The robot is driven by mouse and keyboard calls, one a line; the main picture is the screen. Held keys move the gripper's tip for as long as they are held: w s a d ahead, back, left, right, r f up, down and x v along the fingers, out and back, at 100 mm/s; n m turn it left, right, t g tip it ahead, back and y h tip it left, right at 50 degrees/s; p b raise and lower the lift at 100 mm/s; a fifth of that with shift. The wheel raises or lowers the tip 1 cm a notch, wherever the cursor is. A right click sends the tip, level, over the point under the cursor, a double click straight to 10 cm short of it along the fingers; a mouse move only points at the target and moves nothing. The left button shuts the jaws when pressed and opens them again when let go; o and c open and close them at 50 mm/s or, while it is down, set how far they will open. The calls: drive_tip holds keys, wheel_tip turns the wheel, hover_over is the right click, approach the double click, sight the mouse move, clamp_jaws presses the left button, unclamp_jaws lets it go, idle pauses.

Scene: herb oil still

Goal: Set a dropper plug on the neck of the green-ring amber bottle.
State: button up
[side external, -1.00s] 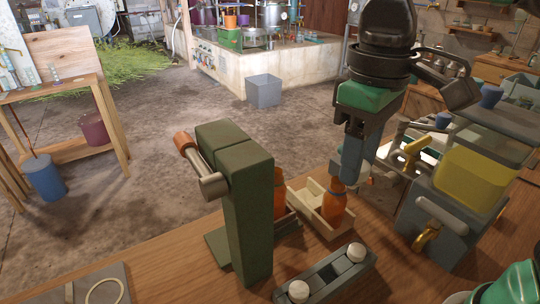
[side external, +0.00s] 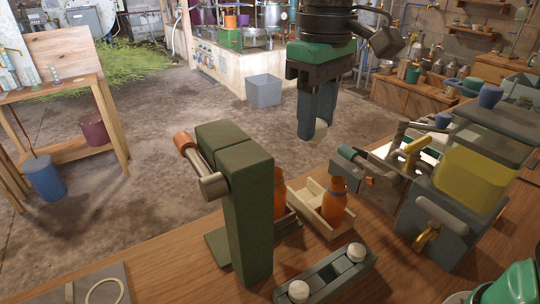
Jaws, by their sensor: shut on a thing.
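My gripper (side external: 314,128) hangs in the air above and behind the wooden tray, fingers pointing down. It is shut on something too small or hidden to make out. An amber bottle (side external: 333,202) stands upright in the pale wooden tray (side external: 306,212), below and apart from my gripper. A second amber bottle (side external: 280,195) stands to its left, partly hidden by the green press. I cannot make out a green ring on either bottle. A grey holder (side external: 325,275) in front has a white round knob at each end; I cannot tell whether these are dropper plugs.
The tall green press (side external: 248,215) stands left of the bottles. A grey device with an orange tip (side external: 352,178) reaches close behind the right bottle. A tank with yellow liquid (side external: 470,178) and brass taps stands to the right.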

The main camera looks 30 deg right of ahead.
drive_tip(key=shift+w+d+f, duration=0.2)
drive_tip(key=shift+w+f, duration=2)
drive_tip(key=shift+w, duration=0.1)
drive_tip(key=shift+w+d+f, duration=0.15)
drive_tip(key=shift+w+f, duration=2.05)
drive_tip(key=shift+w, duration=0.05)
drive_tip(key=shift+f, duration=0.15)
drive_tip(key=shift+f, duration=0.45)
drive_tip(key=shift+f, duration=0.1)
drive_tip(key=shift+f, duration=0.4)
drive_tip(key=shift+f, duration=0.1)
